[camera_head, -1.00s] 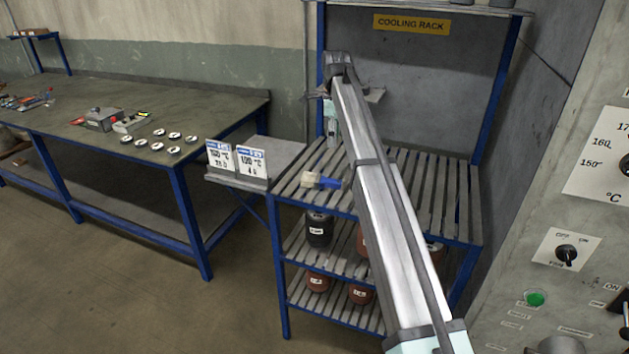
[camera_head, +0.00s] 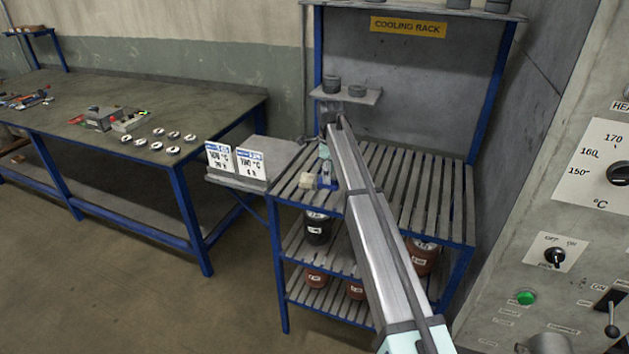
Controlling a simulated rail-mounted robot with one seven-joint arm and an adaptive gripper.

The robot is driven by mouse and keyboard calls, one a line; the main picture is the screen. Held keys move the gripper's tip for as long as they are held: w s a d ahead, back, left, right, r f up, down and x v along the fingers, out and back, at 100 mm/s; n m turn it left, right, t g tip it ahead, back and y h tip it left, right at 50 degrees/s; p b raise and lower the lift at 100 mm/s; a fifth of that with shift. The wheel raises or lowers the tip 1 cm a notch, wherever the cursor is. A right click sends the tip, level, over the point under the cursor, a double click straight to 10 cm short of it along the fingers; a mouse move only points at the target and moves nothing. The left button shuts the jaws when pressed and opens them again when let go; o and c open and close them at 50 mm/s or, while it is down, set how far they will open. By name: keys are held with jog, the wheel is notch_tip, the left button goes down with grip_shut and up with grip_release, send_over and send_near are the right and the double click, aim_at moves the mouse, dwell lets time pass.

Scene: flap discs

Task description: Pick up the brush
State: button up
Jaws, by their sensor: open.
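The brush (camera_head: 307,181) lies on the slatted top of the cooling rack (camera_head: 432,195), near its left front edge. Its pale bristle end points left and its blue part shows at the right. My gripper (camera_head: 325,180) points down at the brush's blue part, at the end of my arm reaching in from the lower right. Its jaws are open. The fingers are small and partly overlap the brush, so I cannot tell whether they touch it. My arm hides part of the slats behind it.
Two signs (camera_head: 234,161) stand on a side shelf left of the rack. A small ledge (camera_head: 364,97) with dark discs is behind my wrist. Dark and brown containers (camera_head: 318,228) sit below. A workbench (camera_head: 215,112) is left, a control panel (camera_head: 560,250) right.

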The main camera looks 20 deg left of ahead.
jog(key=shift+a+f+p, duration=0.1)
jog(key=shift+f+p, duration=0.4)
jog(key=shift+f, duration=1.15)
grip_shut()
jog(key=shift+r, duration=0.1)
